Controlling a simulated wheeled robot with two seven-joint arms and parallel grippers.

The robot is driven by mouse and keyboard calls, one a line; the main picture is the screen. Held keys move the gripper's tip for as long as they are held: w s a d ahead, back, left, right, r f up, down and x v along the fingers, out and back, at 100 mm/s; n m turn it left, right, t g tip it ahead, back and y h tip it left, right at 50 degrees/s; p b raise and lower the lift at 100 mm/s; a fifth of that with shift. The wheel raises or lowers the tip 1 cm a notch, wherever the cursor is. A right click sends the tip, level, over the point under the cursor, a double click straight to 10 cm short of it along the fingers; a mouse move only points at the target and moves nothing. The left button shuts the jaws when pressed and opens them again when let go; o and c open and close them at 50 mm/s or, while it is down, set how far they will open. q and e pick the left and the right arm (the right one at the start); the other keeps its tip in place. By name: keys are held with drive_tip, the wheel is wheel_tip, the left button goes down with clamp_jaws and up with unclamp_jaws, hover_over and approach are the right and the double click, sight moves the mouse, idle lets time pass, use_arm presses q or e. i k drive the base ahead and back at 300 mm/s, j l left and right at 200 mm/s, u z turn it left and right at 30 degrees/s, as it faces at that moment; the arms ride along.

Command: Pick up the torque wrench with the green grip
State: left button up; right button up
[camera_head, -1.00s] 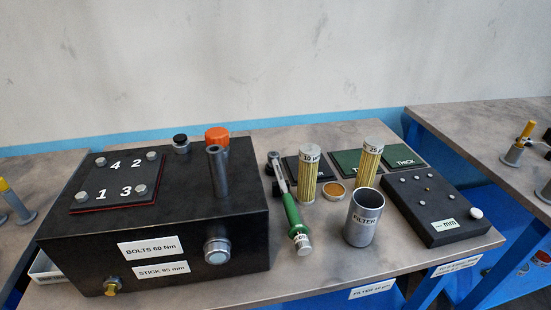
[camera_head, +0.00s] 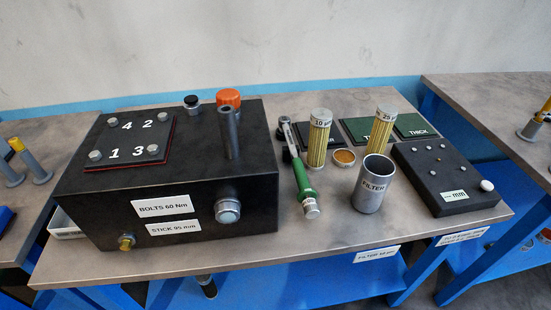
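The torque wrench with the green grip (camera_head: 304,182) lies on the workbench, just right of the black box. Its dark and metal head points toward the back, and its silver end cap points toward the front edge. Nothing touches its grip from above. Neither of my grippers shows in the head view.
The black box (camera_head: 95,215) with numbered bolts fills the left of the bench (camera_head: 275,247). A black block (camera_head: 445,178) with small balls lies at right. Bare bench lies in front.

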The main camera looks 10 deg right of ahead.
sight(305, 192)
drive_tip(key=u, duration=1.05)
drive_tip(key=z, duration=1.4)
drive_tip(key=i+l+u, duration=0.1)
drive_tip(key=l+u, duration=0.85)
